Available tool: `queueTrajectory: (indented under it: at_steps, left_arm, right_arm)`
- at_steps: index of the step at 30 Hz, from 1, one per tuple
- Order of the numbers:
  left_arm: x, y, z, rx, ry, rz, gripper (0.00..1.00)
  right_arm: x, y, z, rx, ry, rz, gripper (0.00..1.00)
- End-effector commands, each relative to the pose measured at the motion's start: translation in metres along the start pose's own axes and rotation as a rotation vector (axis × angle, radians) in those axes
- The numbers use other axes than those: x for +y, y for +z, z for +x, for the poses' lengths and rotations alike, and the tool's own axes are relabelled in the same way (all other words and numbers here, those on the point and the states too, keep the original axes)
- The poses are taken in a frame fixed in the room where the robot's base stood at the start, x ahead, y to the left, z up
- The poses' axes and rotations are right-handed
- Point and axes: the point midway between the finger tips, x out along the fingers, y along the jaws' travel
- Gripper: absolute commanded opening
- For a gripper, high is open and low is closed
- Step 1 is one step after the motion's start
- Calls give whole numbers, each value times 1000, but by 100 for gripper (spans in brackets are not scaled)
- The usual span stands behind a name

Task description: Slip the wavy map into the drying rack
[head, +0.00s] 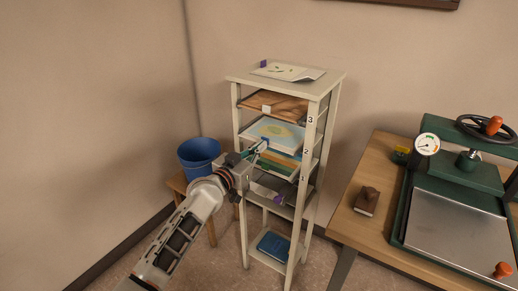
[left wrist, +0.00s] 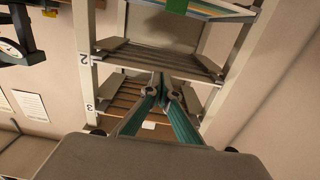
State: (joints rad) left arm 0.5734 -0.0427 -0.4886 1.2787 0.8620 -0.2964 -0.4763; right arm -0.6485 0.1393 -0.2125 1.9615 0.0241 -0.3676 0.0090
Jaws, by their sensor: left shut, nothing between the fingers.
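A pale blue sheet with a yellow land shape, which looks like the map (head: 275,132), lies on a middle level of the tall cream rack (head: 331,118), by the number 2. Whether it is wavy is too small to tell. My left gripper (head: 264,145) is at the front of the rack, its tips at the sheet's near edge; I cannot tell whether they touch it. It is shut and empty. In the left wrist view, its green fingers (left wrist: 163,82) meet before the slatted shelves, which appear upside down. My right gripper is not in view.
A curled paper sheet (head: 287,72) lies on the rack's top. Orange and green items (head: 278,164) sit below the map, and a blue book (head: 273,246) lies low. A blue bucket (head: 199,156) stands left; a green press (head: 455,215) is on the wooden table (head: 375,226) right.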

Motion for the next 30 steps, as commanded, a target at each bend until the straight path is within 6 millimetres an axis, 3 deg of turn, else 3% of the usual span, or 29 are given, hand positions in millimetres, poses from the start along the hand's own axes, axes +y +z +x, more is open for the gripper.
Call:
queueTrajectory:
  at_steps: [14, 30]
  left_arm:
    - [-1, -1, -4, -1, -1, 1, 0]
    - [-1, -2, -51, -1, -1, 2, 0]
  right_arm:
    - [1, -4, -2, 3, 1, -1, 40]
    - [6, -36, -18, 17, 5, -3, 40]
